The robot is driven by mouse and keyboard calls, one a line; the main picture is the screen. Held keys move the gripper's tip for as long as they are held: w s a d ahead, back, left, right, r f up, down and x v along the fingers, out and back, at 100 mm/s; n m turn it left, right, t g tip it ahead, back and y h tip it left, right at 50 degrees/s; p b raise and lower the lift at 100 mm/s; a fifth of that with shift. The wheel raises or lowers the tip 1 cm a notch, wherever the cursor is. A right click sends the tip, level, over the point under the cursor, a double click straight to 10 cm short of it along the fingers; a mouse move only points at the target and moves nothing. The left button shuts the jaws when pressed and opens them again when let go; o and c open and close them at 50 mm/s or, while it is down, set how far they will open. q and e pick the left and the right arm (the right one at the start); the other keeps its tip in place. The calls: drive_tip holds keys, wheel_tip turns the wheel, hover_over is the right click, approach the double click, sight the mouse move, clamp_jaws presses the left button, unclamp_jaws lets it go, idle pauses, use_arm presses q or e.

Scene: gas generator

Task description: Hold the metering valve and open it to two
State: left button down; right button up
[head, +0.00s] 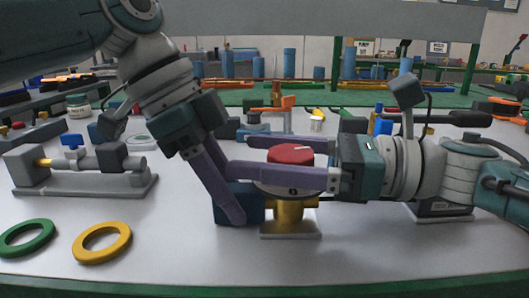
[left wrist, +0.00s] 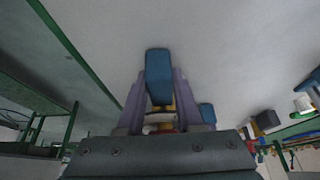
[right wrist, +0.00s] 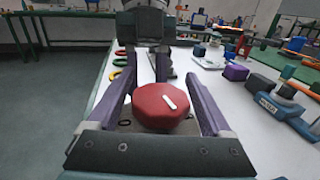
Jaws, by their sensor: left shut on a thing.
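The metering valve has a red knob (head: 290,154) with a white pointer mark, a brass body (head: 290,215) and a blue block (head: 254,206) at its left side. My left gripper (head: 236,200) reaches down from the upper left and is shut on the blue block, which shows between its fingers in the left wrist view (left wrist: 158,70). My right gripper (head: 258,157) comes in level from the right, one finger on each side of the knob. In the right wrist view the knob (right wrist: 160,112) lies between the fingers, which look open; contact is unclear.
A yellow ring (head: 80,251) and a green ring (head: 28,252) lie at the front left. A grey fixture with a blue-handled valve (head: 120,187) stands behind them. Several tools and parts crowd the back. The front right of the table is clear.

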sight(269, 149)
drive_tip(key=shift+o, duration=0.5)
wheel_tip(269, 149, up, 10)
idle(0.3)
drive_tip(key=shift+d, duration=0.1)
drive_tip(key=shift+s+d+f, duration=0.15)
drive_tip(key=shift+d+f, duration=0.05)
drive_tip(key=shift+f, duration=0.1)
drive_tip(key=s+d+f+m+t, duration=0.1)
drive_tip(key=s+d+f, duration=0.1)
drive_tip(key=d+f, duration=0.1)
drive_tip(key=s+d+f+m+t+h, duration=0.1)
drive_tip(key=s+d+f+t, duration=0.1)
drive_tip(key=d, duration=0.3)
drive_tip(key=s+d+f+m+t+h, duration=0.1)
drive_tip(key=s+d+f+t, duration=0.1)
drive_tip(key=d+f, duration=0.2)
drive_tip(key=shift+s+d+f+m, duration=0.15)
drive_tip(key=shift+m, duration=0.15)
drive_tip(key=x, duration=1.1)
drive_tip(key=shift+w+a, duration=0.25)
drive_tip(key=shift+a, duration=0.05)
drive_tip(key=shift+c, duration=0.3)
